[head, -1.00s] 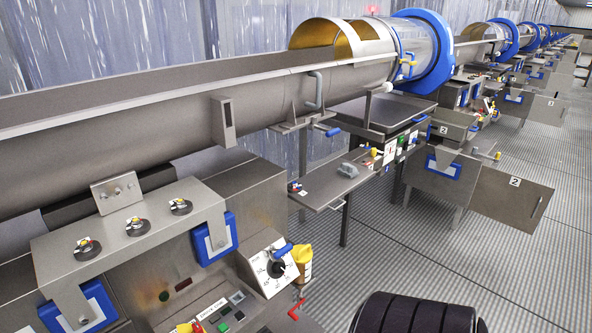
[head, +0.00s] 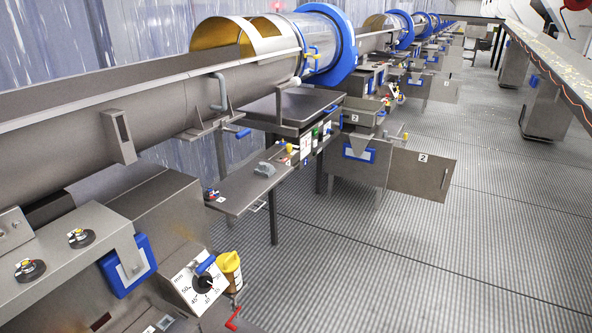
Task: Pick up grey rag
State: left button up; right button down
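A small crumpled grey rag (head: 265,169) lies on a flat metal shelf (head: 236,190) that juts out below the long seasoning drum, left of the picture's middle. Small red, blue and yellow items sit near the shelf's left end. The rag is some way ahead of me and nothing touches it. Neither of my grippers shows in the head view.
A control box with a dial (head: 203,283) and a yellow-capped container (head: 229,271) stand at the front left. A metal door marked 2 (head: 421,174) stands out past the shelf. The ribbed floor (head: 400,260) is clear at centre and right. A conveyor (head: 550,65) runs along the far right.

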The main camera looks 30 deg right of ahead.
aim_at(263, 168)
jog(key=z, duration=0.85)
jog(key=u, duration=1.95)
jog(key=z, duration=1.95)
jog(key=i+l+u, duration=0.1)
jog(key=u, duration=0.2)
jog(key=i+l+u, duration=0.15)
jog(key=u, duration=0.15)
jog(key=i+l+u, duration=0.2)
jog(key=i+l, duration=0.15)
jog(key=l, duration=0.25)
jog(key=i+l+u, duration=0.1)
jog(key=l, duration=0.25)
jog(key=i+l, duration=0.25)
jog(key=i+l+u, duration=0.15)
jog(key=l, duration=0.25)
jog(key=i+l+u, duration=0.1)
jog(key=l, duration=0.25)
